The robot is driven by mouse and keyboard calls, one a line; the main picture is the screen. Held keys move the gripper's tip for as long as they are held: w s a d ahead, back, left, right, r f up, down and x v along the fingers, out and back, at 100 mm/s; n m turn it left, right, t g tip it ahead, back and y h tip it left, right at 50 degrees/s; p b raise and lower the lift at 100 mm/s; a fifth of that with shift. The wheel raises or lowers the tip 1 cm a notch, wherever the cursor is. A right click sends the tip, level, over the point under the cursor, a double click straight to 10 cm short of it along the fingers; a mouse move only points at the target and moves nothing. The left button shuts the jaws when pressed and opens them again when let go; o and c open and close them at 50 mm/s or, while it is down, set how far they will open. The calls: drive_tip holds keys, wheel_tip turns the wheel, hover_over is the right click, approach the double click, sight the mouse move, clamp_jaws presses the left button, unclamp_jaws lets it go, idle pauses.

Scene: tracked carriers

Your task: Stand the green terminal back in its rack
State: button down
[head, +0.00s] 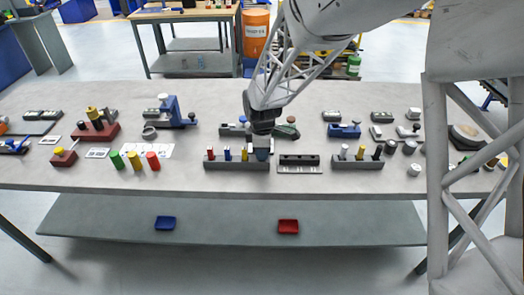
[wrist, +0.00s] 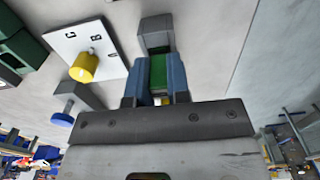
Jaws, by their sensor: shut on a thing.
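My gripper (head: 262,152) is over the right end of a long dark grey rack (head: 236,165) near the table's front edge. In the wrist view, the blue fingers of my gripper (wrist: 158,72) are shut on the green terminal (wrist: 158,78). A grey block (wrist: 155,32) shows beyond the fingertips. The green terminal is hidden by the fingers in the head view. I cannot tell whether it touches the rack or how far it is seated.
A dark block (head: 298,160) on a pale plate is right of the rack, then a second rack (head: 358,165) with white, yellow and black pegs. Green, yellow and red cylinders (head: 134,161) stand at left. A white lettered card (wrist: 88,45) and yellow knob (wrist: 84,67) are near my gripper.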

drive_tip(key=c, duration=0.5)
unclamp_jaws()
drive_tip(key=shift+r, duration=0.1)
idle(0.4)
drive_tip(key=shift+r, duration=3.45)
